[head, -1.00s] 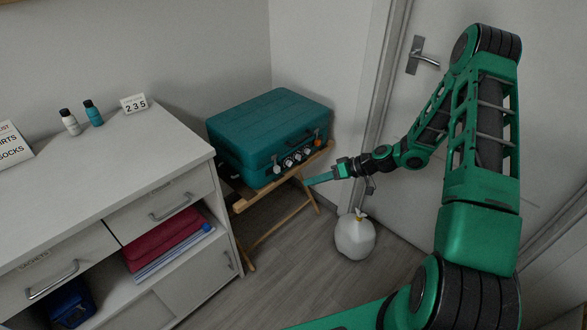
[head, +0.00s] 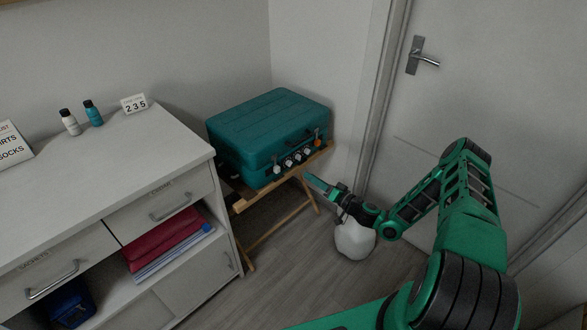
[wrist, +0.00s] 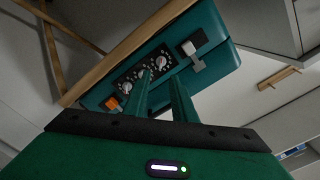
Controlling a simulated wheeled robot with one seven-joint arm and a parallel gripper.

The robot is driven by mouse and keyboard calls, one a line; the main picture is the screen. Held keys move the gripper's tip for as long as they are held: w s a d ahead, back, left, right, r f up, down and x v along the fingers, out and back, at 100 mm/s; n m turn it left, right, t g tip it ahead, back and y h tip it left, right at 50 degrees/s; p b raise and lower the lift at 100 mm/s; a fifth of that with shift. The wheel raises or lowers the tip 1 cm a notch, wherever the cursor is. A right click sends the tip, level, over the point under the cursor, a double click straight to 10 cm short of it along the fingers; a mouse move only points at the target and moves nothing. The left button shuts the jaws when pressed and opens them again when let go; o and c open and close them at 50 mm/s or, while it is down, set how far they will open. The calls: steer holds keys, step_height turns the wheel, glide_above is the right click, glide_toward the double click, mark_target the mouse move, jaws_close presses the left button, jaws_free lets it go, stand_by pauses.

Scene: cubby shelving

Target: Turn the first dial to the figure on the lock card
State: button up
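A teal suitcase (head: 265,125) lies shut on a wooden folding rack. Its front carries a dark panel with three silver dials; the middle dial (head: 298,157) is between the other two. In the wrist view the suitcase appears upside down, with the dial row (wrist: 143,74) beyond my fingers. The lock card (head: 134,104) on the cabinet reads 2 3 5. My gripper (head: 311,180) is in front of and below the dials, apart from them in the head view. In the wrist view my gripper (wrist: 162,74) has its two green fingers apart with nothing between them. Dial settings are too small to read.
The wooden rack (head: 247,203) stands beside the white cabinet (head: 190,147). A white bag (head: 354,240) sits on the floor behind my wrist. A closed door (head: 480,90) is at the right. Two small bottles (head: 92,113) stand on the cabinet.

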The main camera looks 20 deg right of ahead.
mark_target(289, 164)
steer(key=x, duration=1)
steer(key=shift+w+a, duration=0.15)
steer(key=shift+w, duration=0.05)
jaws_close()
